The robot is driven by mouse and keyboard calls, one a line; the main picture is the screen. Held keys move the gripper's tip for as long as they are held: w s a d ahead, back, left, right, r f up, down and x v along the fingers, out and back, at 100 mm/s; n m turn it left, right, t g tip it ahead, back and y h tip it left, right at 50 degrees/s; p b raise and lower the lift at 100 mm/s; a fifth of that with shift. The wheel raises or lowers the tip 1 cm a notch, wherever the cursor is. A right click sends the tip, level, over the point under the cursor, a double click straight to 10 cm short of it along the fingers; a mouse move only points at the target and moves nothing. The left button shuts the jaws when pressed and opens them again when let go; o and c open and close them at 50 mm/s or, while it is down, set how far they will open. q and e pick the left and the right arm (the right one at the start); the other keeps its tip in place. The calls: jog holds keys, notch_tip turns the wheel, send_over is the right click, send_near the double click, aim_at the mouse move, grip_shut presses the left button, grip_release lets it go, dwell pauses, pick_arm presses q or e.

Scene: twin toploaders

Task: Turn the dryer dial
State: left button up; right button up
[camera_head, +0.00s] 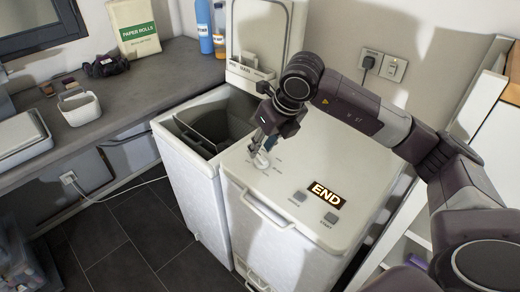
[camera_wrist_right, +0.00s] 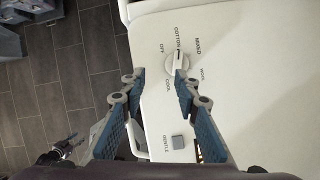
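The dryer (camera_head: 350,170) is the white closed-top machine on the right, with a lit END display (camera_head: 327,194). Its white round dial (camera_wrist_right: 177,63) shows in the right wrist view, ringed by the words OFF, COTTON, MIXED and WOOL; its dark mark points about toward COTTON. The dial (camera_head: 262,161) is partly hidden by my right gripper in the head view. My right gripper (camera_head: 264,146) points down just over it. In the wrist view my right gripper (camera_wrist_right: 161,75) is open, its right fingertip close to the dial; contact cannot be told. My left gripper is not seen.
The washer (camera_head: 190,165) stands open at the left, its lid (camera_head: 262,35) raised. A front handle (camera_head: 265,212) sticks out. White shelving (camera_head: 470,130) stands at the right, and a grey counter (camera_head: 150,85) at the left.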

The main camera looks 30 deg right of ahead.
aim_at(263, 158)
jog(key=shift+h, duration=0.5)
jog(key=w+f, duration=0.1)
jog(key=f, duration=0.1)
jog(key=w+d+f+p, duration=0.1)
jog(key=f, duration=0.1)
jog(key=w+d+f, duration=0.1)
jog(key=f, duration=0.1)
jog(key=shift+d+f+p, duration=0.1)
jog(key=shift+f+p, duration=0.2)
jog(key=shift+f, duration=0.05)
grip_shut()
